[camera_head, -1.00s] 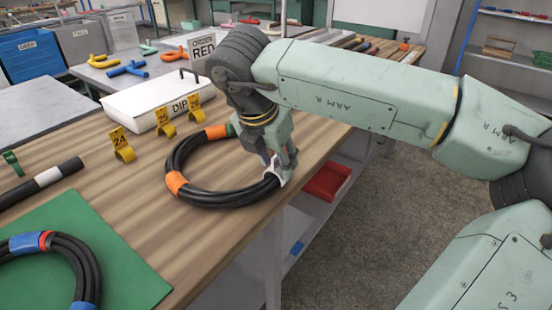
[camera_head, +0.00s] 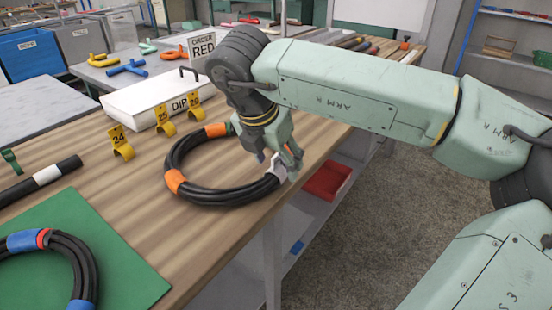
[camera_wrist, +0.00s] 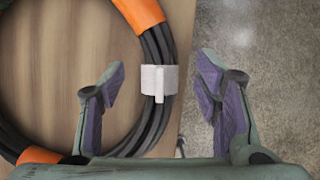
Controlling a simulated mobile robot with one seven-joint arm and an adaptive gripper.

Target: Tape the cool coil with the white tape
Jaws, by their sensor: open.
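A black coil with orange bands (camera_head: 205,197) lies flat on the wooden bench. A white tape piece (camera_head: 278,171) is around its right side, and in the wrist view the white tape (camera_wrist: 158,80) wraps the strands with a narrow tab standing up. My gripper (camera_head: 279,160) is just above that spot, open. In the wrist view its two fingers (camera_wrist: 160,72) stand apart on either side of the tape, touching neither it nor the coil. Another black coil with blue and red bands (camera_head: 82,262) lies on the green mat (camera_head: 130,268), partly cut off by the picture's edge.
Yellow clips numbered 24 (camera_head: 122,143), 25 and 26 stand behind the coil, near a white lidded box (camera_head: 150,100). A black tube with a white band (camera_head: 45,176) lies at left. The bench edge is close right of the gripper, with a red bin (camera_head: 327,181) below.

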